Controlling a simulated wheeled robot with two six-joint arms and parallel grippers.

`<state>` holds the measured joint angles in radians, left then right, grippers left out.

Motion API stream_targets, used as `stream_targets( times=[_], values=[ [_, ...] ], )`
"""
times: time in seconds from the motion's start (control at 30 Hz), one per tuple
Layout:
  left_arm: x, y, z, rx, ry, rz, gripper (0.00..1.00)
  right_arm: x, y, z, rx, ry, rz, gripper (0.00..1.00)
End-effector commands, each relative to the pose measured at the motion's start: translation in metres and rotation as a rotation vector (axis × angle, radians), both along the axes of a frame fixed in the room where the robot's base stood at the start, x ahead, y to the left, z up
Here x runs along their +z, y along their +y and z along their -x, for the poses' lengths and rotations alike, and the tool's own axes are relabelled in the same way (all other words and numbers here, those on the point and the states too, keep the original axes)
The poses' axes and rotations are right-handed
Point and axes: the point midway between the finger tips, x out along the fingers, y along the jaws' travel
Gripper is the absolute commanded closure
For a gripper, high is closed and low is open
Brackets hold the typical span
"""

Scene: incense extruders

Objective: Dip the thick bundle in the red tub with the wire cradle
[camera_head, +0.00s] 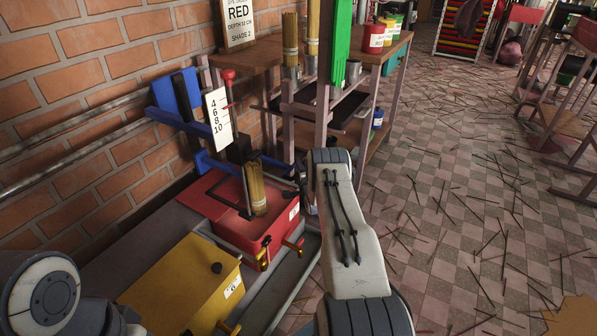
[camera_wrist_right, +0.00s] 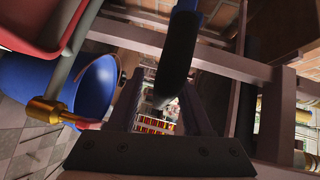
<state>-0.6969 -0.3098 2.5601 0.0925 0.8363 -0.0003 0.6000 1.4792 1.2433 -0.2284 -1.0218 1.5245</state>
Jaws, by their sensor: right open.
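The red tub (camera_head: 228,222) stands against the brick wall. A thick tan bundle (camera_head: 257,187) stands upright over it in a dark wire cradle (camera_head: 243,192); how deep its lower end sits is not clear. A blue lift frame (camera_head: 176,97) rises behind, with a white depth scale (camera_head: 218,118). A black handle (camera_wrist_right: 180,58) with a blue stem shows in the right wrist view, its end between my right fingers. My right gripper (camera_wrist_right: 160,108) is open around it, with no visible grip; in the head view my arm hides most of it. My left gripper is out of view.
A yellow tub (camera_head: 185,285) stands nearer than the red one. Brass taps (camera_head: 263,255) stick out from the tub front. A blue bucket (camera_wrist_right: 75,85) is close to my right gripper.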

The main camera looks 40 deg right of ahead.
Motion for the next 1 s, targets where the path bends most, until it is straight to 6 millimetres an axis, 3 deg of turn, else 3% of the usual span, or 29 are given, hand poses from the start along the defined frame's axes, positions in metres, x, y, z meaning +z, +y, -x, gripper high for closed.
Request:
stream_targets(
  times=[0.33, 0.47, 1.0],
  values=[
    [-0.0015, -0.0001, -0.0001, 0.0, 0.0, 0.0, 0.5, 0.0002, -0.0005, -0.0045, 0.001, -0.001, 0.0, 0.5],
    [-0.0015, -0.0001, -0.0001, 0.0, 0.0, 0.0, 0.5, -0.0001, -0.0003, -0.0043, 0.001, 0.0, 0.0, 1.0],
    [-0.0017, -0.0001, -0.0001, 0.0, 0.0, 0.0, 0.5, -0.0042, -0.0001, -0.0024, -0.001, 0.008, -0.006, 1.0]
  ],
)
